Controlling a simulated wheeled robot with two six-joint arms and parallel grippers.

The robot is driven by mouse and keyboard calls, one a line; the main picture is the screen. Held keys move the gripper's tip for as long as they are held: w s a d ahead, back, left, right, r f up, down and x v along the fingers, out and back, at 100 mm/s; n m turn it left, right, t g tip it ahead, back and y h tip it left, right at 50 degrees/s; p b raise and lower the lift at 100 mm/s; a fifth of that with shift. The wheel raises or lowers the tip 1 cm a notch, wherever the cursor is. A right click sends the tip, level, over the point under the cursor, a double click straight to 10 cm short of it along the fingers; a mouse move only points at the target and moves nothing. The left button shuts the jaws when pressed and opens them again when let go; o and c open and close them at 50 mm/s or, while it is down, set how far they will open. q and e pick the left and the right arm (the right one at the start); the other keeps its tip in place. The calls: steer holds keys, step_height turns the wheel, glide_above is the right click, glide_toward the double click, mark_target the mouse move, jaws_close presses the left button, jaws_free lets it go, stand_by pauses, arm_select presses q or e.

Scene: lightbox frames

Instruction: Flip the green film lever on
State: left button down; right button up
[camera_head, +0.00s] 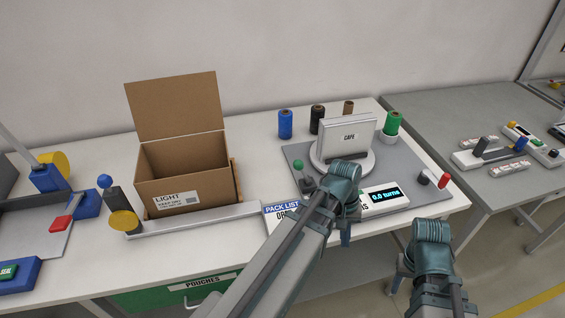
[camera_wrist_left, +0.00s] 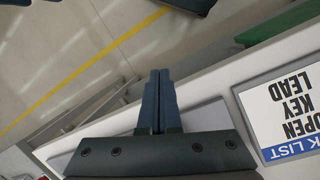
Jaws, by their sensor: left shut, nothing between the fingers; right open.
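A small green-knobbed lever (camera_head: 310,169) stands on a dark base at the left side of the grey pad, beside the white turntable machine in the head view. I cannot tell which way it is thrown. My left gripper (camera_head: 345,236) is right of and nearer than the lever, above the front of the table, largely hidden by its own arm. In the left wrist view its fingers (camera_wrist_left: 160,88) are shut with nothing between them, over the table edge. My right gripper (camera_head: 400,274) is low at the right, in front of the table, partly hidden by its wrist; it is open.
The turntable (camera_head: 345,167) carries a box marked CAFE (camera_head: 346,138). A display (camera_head: 383,197) reads 0.0 turns. A pack list card (camera_head: 280,211) lies at the front edge. An open carton (camera_head: 185,165) stands left. Several film spools (camera_head: 286,124) line the back.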

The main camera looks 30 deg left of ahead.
arm_select(q)
steer(key=w+a+r+n+t+h+p, duration=0.1)
steer(key=a+r+n+t+h, duration=0.1)
steer(key=a+r+n, duration=0.2)
steer(key=a+r+n+t+h+p, duration=0.1)
steer(key=a+r+n, duration=0.4)
steer(key=a, duration=1.3)
steer(key=w+a+r+n+t+h+p, duration=0.1)
steer(key=a+r+n+t+h, duration=0.2)
steer(key=a+n, duration=0.8)
steer(key=shift+w+r+n+t+h+p, duration=0.3)
steer(key=shift+w+r+t+h+p, duration=0.1)
steer(key=shift+r+t, duration=0.7)
steer(key=shift+f, duration=0.15)
steer(key=b, duration=0.5)
glide_toward(302, 171)
steer(key=f, duration=0.2)
steer(key=shift+w+d, duration=0.75)
steer(key=shift+w, duration=0.05)
